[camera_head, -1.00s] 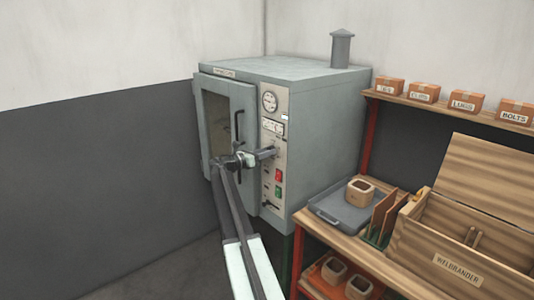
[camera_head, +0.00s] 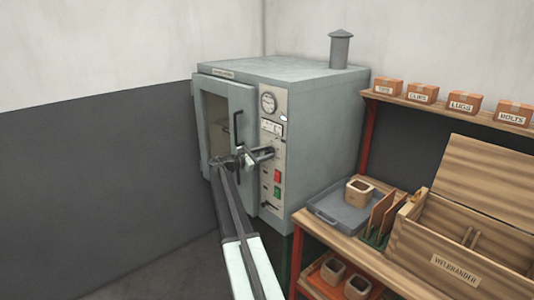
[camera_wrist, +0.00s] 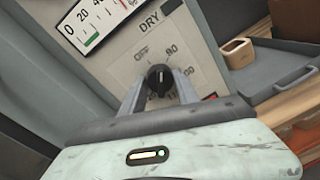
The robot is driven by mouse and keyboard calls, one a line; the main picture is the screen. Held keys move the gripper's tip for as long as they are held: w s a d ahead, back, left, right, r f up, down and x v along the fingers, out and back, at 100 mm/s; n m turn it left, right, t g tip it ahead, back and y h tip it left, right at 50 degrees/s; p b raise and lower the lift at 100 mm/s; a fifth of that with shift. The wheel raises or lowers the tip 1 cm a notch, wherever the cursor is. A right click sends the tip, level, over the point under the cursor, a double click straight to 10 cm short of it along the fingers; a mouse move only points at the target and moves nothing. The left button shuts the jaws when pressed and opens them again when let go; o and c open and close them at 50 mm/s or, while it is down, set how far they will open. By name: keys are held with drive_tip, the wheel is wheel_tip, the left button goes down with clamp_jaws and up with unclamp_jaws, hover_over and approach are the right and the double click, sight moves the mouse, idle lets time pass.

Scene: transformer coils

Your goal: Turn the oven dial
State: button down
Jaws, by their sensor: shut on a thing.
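The grey oven (camera_head: 320,130) stands in the corner, with its windowed door (camera_head: 222,135) on the left and a control panel (camera_head: 275,107) on the right. In the wrist view, the black dial (camera_wrist: 159,78) sits on the panel below "DRY", with "OFF" and numbers around it. My gripper (camera_wrist: 160,92) is shut on the dial, one finger on each side. Its white mark points roughly up in the wrist view. In the head view my gripper (camera_head: 270,152) reaches the panel and hides the dial.
A red button (camera_head: 278,175) and a green button (camera_head: 277,191) sit below my gripper. The black door handle (camera_head: 238,128) is close to its left. A bench at right holds a grey tray (camera_head: 325,212) and a wooden box (camera_head: 460,263).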

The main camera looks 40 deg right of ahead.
drive_tip(key=m, duration=0.4)
drive_tip(key=shift+s+a+m, duration=0.1)
drive_tip(key=shift+s+m, duration=0.05)
drive_tip(key=shift+m, duration=0.15)
drive_tip(key=m, duration=0.3)
drive_tip(key=shift+t+p, duration=0.3)
drive_tip(key=shift+t, duration=0.1)
drive_tip(key=m+b, duration=0.1)
drive_tip(key=m, duration=0.9)
drive_tip(key=m+t, duration=0.1)
drive_tip(key=m, duration=0.9)
drive_tip(key=shift+s+f+h+b, duration=0.15)
drive_tip(key=shift+h+b, duration=0.15)
drive_tip(key=shift+b, duration=0.1)
drive_tip(key=c, duration=0.9)
unclamp_jaws()
